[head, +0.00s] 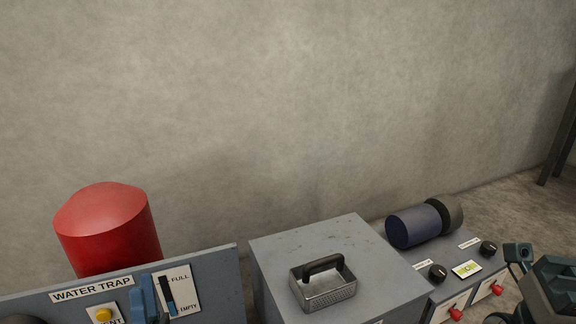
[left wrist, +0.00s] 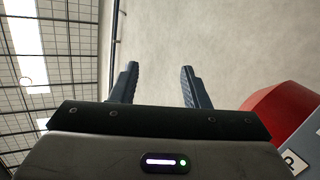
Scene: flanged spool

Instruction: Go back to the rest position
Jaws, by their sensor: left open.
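My left gripper (head: 152,298) is low at the left in the head view, in front of the water trap panel. Its blue fingers are apart, with nothing seen between them. The left wrist view shows the same gripper (left wrist: 158,88) with both fingers spread and empty, the plain wall behind them. A red tank is to the right of the fingers there.
The red tank (head: 108,232) stands behind the WATER TRAP panel (head: 218,272). A grey box (head: 270,262) carries a metal basket (head: 328,292) with a black handle. A dark blue cylinder (head: 412,226) lies on a control panel. A dark teal mechanism (head: 555,288) is at the lower right.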

